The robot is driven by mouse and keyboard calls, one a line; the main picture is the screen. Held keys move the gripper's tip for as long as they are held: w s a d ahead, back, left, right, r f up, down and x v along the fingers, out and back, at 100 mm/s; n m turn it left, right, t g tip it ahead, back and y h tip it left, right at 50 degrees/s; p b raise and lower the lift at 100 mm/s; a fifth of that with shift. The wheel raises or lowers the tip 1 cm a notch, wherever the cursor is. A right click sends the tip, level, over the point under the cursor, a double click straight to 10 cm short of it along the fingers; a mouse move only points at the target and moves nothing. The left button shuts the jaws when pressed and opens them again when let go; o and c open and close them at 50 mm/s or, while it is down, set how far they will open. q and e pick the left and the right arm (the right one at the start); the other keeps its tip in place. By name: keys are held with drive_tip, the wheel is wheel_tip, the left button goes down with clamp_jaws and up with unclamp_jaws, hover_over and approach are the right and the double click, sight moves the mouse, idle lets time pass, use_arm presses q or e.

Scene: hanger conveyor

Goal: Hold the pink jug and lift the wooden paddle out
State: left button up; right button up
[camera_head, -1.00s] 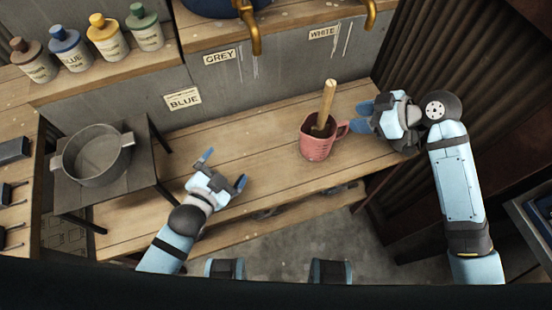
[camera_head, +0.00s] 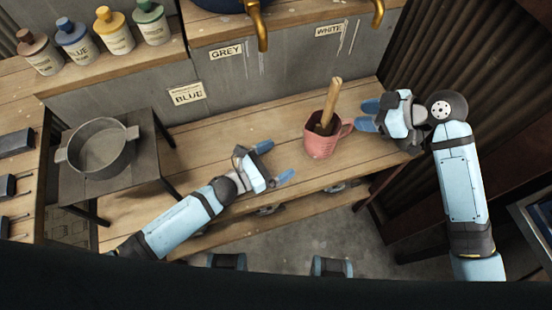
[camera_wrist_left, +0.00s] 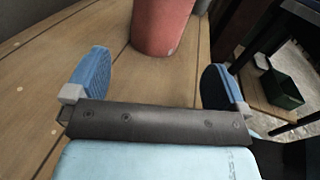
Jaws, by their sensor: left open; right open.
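The pink jug (camera_head: 321,146) stands upright on the wooden bench, its handle towards the right. The wooden paddle (camera_head: 331,98) stands in the jug with its handle sticking up and leaning slightly right; its lower end is hidden inside. My left gripper (camera_head: 276,161) is open and empty, left of the jug and apart from it, fingers pointing right towards it. In the left wrist view the jug's lower part (camera_wrist_left: 162,25) shows ahead of the open fingers (camera_wrist_left: 160,80). My right gripper (camera_head: 368,115) is open, just right of the jug's handle, fingers pointing left.
A grey pot (camera_head: 100,149) sits on a small dark stand (camera_head: 140,170) at the left. Several paint bottles (camera_head: 112,32) line the upper shelf. Brass taps (camera_head: 258,28) hang above the bench (camera_head: 210,140). A green box (camera_wrist_left: 282,90) shows low at right in the wrist view.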

sight(318, 138)
use_arm(q)
drive_tip(key=shift+f+m, duration=0.15)
drive_tip(key=shift+m, duration=0.15)
drive_tip(key=shift+w+d, duration=0.2)
drive_tip(key=shift+d, duration=0.1)
drive_tip(key=x, duration=1.3)
